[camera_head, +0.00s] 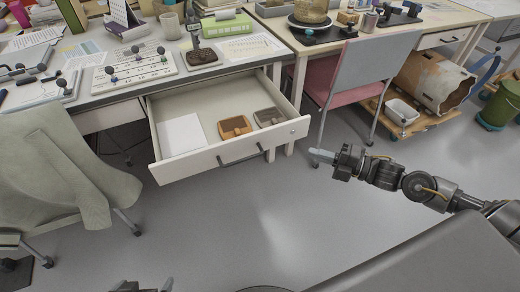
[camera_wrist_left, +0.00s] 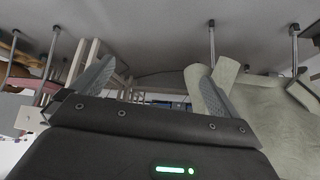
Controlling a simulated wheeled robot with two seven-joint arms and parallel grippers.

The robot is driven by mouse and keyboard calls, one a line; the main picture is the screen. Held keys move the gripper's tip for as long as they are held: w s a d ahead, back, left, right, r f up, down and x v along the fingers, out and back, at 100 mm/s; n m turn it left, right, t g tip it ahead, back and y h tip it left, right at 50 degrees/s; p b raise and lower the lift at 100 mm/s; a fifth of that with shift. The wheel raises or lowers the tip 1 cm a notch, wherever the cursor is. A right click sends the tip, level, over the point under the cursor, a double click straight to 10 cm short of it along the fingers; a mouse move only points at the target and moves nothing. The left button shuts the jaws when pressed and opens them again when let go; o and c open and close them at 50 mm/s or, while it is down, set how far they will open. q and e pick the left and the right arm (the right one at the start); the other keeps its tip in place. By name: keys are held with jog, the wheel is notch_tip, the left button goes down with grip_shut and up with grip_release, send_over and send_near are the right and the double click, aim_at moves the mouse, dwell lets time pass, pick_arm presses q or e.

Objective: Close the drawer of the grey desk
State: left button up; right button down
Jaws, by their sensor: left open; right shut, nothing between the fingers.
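The drawer (camera_head: 200,164) of the grey desk (camera_head: 130,87) is pulled out, with its white front and dark bar handle (camera_head: 240,157) facing me. Inside lie a white sheet (camera_head: 181,134), a tan block-like item (camera_head: 234,128) and a greyer one (camera_head: 268,117). My right gripper (camera_head: 322,156) is shut and empty, to the right of the drawer front and apart from it. My left gripper (camera_head: 146,287) barely shows at the bottom edge, well in front of the drawer. In the left wrist view its two fingers (camera_wrist_left: 155,68) are spread with nothing between them.
A chair with a greenish cloth (camera_head: 50,165) stands left of the drawer. A grey-backed chair with a red seat (camera_head: 365,75) stands to the right. The floor (camera_head: 240,215) in front of the drawer is clear. Papers and tools cover the desktop.

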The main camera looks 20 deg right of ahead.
pick_arm(q)
jog(key=shift+r, duration=0.35)
pick_arm(e)
jog(key=shift+s+a+r+n+y, duration=0.15)
jog(key=shift+a+r+n+y, duration=0.15)
jog(key=shift+a, duration=0.1)
send_near(264, 133)
jog(key=a, duration=0.4)
pick_arm(q)
jog(key=shift+w+d+r+m+t+h+b, duration=0.15)
jog(key=shift+w+d+r+t+h+b, duration=0.15)
jog(key=shift+w+d+r+t, duration=0.35)
jog(key=shift+w+d+r+m+t+h+b, duration=0.25)
jog(key=shift+w+d+r+t, duration=0.2)
jog(key=shift+w+d+t, duration=0.25)
pick_arm(e)
jog(key=shift+w+a+r, duration=0.1)
jog(key=shift+w+a, duration=0.05)
jog(key=shift+w, duration=0.8)
jog(key=shift+w+a+r, duration=0.1)
jog(key=shift+w, duration=0.9)
pick_arm(q)
jog(key=shift+a, duration=0.15)
